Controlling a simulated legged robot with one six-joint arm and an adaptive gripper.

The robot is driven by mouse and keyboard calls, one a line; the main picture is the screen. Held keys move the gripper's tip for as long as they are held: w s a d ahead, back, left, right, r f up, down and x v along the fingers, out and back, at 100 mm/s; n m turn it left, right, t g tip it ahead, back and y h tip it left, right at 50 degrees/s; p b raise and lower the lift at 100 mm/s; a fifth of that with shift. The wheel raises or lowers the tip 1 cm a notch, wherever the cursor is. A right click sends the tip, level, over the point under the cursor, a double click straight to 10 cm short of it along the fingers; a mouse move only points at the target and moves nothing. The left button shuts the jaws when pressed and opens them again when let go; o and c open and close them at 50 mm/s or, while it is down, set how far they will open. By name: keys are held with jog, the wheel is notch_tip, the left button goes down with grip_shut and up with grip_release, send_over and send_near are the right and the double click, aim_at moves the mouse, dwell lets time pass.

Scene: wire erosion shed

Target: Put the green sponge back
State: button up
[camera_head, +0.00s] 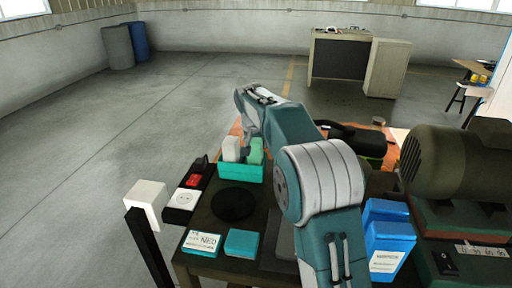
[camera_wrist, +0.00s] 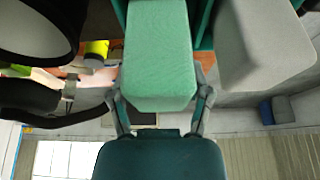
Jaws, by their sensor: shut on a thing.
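The green sponge (camera_head: 256,151) shows its upper part above the rim of a teal holder (camera_head: 240,174), at the holder's right side. In the wrist view the green sponge (camera_wrist: 160,50) fills the middle, between the two fingers of my gripper (camera_wrist: 160,98), which is shut on it. Teal walls of the holder (camera_wrist: 205,28) show beside the sponge. The sponge's lower end is hidden, so I cannot tell whether it touches the holder's floor. In the head view my gripper's fingers are hidden by my arm.
A white block (camera_head: 231,149) stands in the holder left of the sponge and looks grey in the wrist view (camera_wrist: 260,40). A black round pad (camera_head: 234,204) lies in front. A socket box (camera_head: 183,198) is left, blue cartons (camera_head: 386,232) and a dark motor (camera_head: 455,165) right.

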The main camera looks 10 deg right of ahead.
jog(key=shift+a+f, duration=0.3)
jog(key=shift+f, duration=0.3)
jog(key=shift+a, duration=0.35)
jog(key=shift+d+f, duration=0.15)
jog(key=shift+d, duration=0.05)
jog(key=o, duration=0.7)
jog(key=shift+d, duration=0.2)
jog(key=shift+o, duration=0.2)
jog(key=shift+d, duration=0.1)
jog(key=shift+s+a+r, duration=0.1)
jog(key=shift+a+r, duration=0.2)
jog(key=shift+r, duration=0.05)
jog(key=v, duration=1.1)
jog(key=shift+s+r, duration=0.25)
jog(key=shift+r, duration=0.05)
